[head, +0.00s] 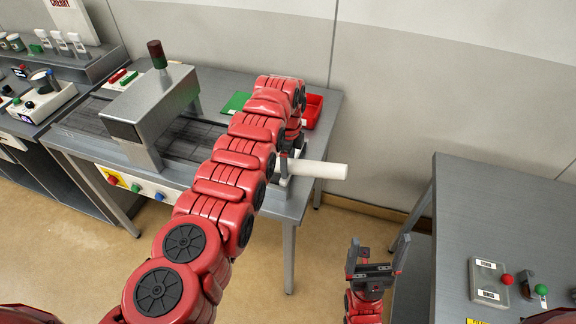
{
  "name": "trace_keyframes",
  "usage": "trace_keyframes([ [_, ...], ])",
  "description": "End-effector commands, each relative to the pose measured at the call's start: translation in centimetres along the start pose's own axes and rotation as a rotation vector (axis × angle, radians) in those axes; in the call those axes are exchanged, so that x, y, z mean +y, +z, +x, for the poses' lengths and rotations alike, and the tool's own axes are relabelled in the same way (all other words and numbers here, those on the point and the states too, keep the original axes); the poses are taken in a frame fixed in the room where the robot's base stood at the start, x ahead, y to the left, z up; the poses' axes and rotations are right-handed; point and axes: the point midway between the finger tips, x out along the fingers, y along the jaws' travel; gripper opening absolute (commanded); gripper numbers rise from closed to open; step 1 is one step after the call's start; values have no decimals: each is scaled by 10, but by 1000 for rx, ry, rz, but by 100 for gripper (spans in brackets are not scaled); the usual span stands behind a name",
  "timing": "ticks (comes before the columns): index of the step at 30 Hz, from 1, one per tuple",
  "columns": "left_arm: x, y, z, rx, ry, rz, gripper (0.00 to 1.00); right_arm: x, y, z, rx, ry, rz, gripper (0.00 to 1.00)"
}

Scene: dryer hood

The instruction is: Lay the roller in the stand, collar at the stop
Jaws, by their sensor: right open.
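The white roller (322,169) lies roughly level at the right front edge of the grey table, its right end sticking out past that edge. Its left part is hidden by my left arm, and I cannot make out its collar. My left gripper (286,167) is at the roller, pointing down at it. My own arm covers much of it, so whether its fingers are closed on the roller does not show. A stand and its stop cannot be told apart there. My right gripper (378,246) is open and empty, fingers up, over the floor gap between the tables.
A grey dryer hood (150,103) over a dark conveyor stands on the table (215,82), left of my arm. A red bin (312,110) and a green sheet (236,103) lie behind my arm. Another table (490,210) with button boxes is at right.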

Motion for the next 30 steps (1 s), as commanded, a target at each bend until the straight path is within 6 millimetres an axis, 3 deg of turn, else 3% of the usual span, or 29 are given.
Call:
trace_keyframes([
  [2,0,0,0,0,0,0,55,0,0,0,0,0,0,94],
  [11,0,0,0,0,0,0,1,0,0,0,0,0,0,94],
  [30,-1,-3,-4,0,-2,0,0,0,0,-2,0,0,0,94],
])
